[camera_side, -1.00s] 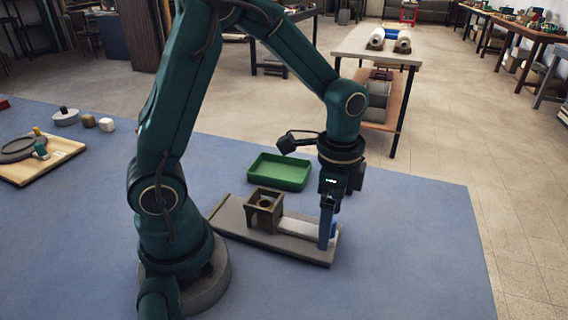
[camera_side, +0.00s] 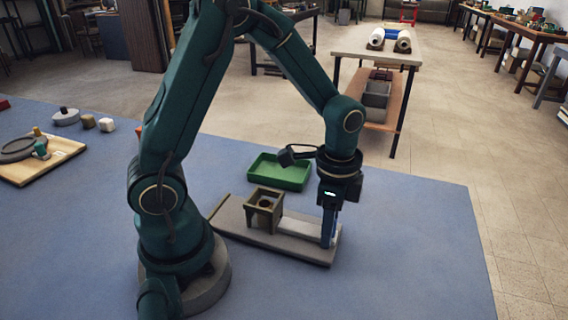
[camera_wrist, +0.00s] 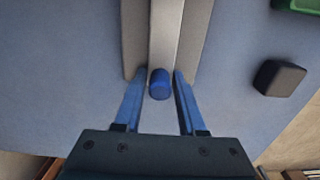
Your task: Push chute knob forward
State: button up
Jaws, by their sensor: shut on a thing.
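The chute is a grey base board (camera_side: 240,222) on the blue mat, with a pale strip (camera_side: 300,229) along it and an olive-brown box frame with a round opening (camera_side: 264,211) near its middle. The blue knob (camera_wrist: 160,85) shows in the wrist view at the near end of the pale strip. My gripper (camera_wrist: 159,76) has one blue finger on each side of the knob and is shut on it. In the side view my gripper (camera_side: 328,240) points down at the right end of the board, and its fingers mostly hide the knob.
A green tray (camera_side: 280,173) lies behind the chute. A dark block (camera_wrist: 280,78) shows at the right of the wrist view. A wooden board with a grey ring (camera_side: 30,160) and small pieces lie far left. The mat right of the chute is clear.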

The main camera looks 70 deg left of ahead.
aim_at(290, 223)
jog(key=shift+s+a, duration=2.6)
jog(key=shift+a, duration=0.05)
jog(key=o, duration=1.5)
jog(key=shift+c, duration=0.2)
jog(key=shift+r, duration=0.1)
jog(key=shift+r, duration=3.4)
